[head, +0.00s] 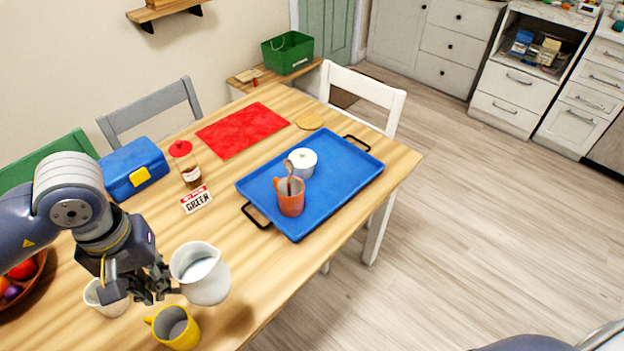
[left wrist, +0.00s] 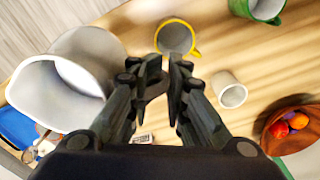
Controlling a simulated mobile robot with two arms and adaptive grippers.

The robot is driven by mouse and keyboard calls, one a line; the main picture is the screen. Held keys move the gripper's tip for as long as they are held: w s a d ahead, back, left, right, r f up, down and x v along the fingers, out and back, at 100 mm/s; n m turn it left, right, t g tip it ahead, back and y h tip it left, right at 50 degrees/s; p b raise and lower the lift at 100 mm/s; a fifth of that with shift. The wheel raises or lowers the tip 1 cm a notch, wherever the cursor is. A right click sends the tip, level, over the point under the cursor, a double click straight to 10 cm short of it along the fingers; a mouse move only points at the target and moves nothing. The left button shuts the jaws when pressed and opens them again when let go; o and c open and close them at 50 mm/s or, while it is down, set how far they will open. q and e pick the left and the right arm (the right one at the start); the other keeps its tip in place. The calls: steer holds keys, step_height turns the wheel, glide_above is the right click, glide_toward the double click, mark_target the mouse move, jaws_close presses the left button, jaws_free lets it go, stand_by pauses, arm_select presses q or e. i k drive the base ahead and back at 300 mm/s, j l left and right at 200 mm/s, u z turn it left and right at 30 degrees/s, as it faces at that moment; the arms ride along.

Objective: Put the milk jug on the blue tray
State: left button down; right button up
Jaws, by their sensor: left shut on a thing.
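The white milk jug (head: 205,278) is at the lower middle of the head view, and it fills the left of the left wrist view (left wrist: 90,50). My left gripper (head: 152,287) is just left of the jug, its fingers closed at the jug's handle side; the fingers also show in the left wrist view (left wrist: 165,80). The jug looks roughly upright and seems raised over the table, with a shadow to its lower right. The blue tray (head: 335,190) lies farther back toward the right, apart from the jug. My right gripper is out of view.
On the tray stand an orange mug (head: 291,202) with a spoon and a white pot (head: 302,160). A yellow mug (head: 176,328) and a white cup (head: 105,298) are near the gripper. A small sign (head: 196,199) and jar (head: 187,168) stand left of the tray.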

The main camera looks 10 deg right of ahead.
mark_target(344, 169)
steer(key=z, duration=0.8)
steer(key=i+z, duration=0.2)
steer(key=i, duration=0.2)
steer(key=i+j+z, duration=0.2)
steer(key=i, duration=0.15)
